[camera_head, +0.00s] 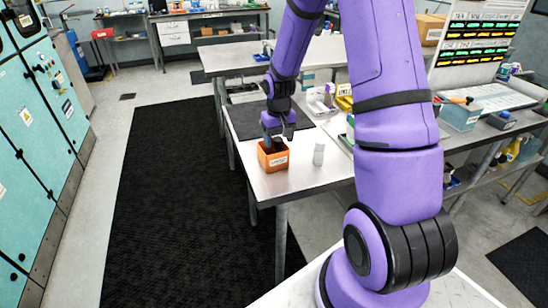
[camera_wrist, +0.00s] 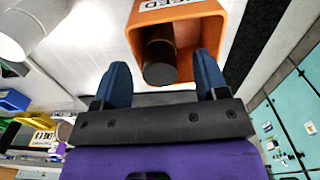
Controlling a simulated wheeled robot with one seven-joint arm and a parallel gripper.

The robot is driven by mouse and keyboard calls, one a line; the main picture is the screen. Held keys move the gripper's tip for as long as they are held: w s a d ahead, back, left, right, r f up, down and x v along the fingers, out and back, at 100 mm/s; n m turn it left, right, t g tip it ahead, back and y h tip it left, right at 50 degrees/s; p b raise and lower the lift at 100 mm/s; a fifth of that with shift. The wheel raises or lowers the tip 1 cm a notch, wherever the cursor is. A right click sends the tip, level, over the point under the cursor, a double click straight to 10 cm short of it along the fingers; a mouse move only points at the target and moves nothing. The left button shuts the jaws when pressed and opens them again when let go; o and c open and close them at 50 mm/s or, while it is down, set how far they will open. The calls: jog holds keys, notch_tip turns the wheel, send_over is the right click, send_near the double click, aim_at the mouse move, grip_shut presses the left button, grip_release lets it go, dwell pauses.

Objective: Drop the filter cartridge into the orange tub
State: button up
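The orange tub (camera_head: 273,162) stands near the front corner of the metal table, a white label on its side. It also shows in the wrist view (camera_wrist: 221,20). My gripper (camera_head: 269,143) points down over the tub's opening. In the wrist view my two blue fingers (camera_wrist: 162,75) are apart. A dark cylinder (camera_wrist: 160,62), which looks like the filter cartridge, lies between them inside the tub's walls, with a visible gap to each finger. Its far end is hidden in shadow, so I cannot tell whether it touches the tub's bottom. The cartridge is hidden in the head view.
A white cylinder (camera_head: 318,154) stands right of the tub and shows in the wrist view (camera_wrist: 30,28). A dark mat (camera_head: 250,122) lies behind the tub. Other items and a bin (camera_head: 461,115) are farther right. The black floor mat (camera_head: 180,190) left of the table is clear.

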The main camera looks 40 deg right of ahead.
jog(key=shift+r, duration=0.15)
notch_tip(320, 180, up, 11)
jog(key=shift+f, duration=0.2)
dwell(0.6)
jog(key=s+a+r+n+t, duration=0.1)
jog(key=s+a+r, duration=0.35)
jog(key=r, duration=0.25)
jog(key=s+a+r+t, duration=0.1)
jog(key=s+a+r, duration=0.3)
jog(key=s+r, duration=0.25)
jog(key=s+a+r+t, duration=0.1)
jog(key=s+a+r, duration=0.1)
jog(key=s, duration=0.5)
jog(key=s+a+r+n+t, duration=0.1)
jog(key=s+r, duration=0.3)
jog(key=s, duration=0.4)
jog(key=shift+s+a+t, duration=0.25)
jog(key=shift+a+t, duration=0.35)
jog(key=shift+a, duration=0.2)
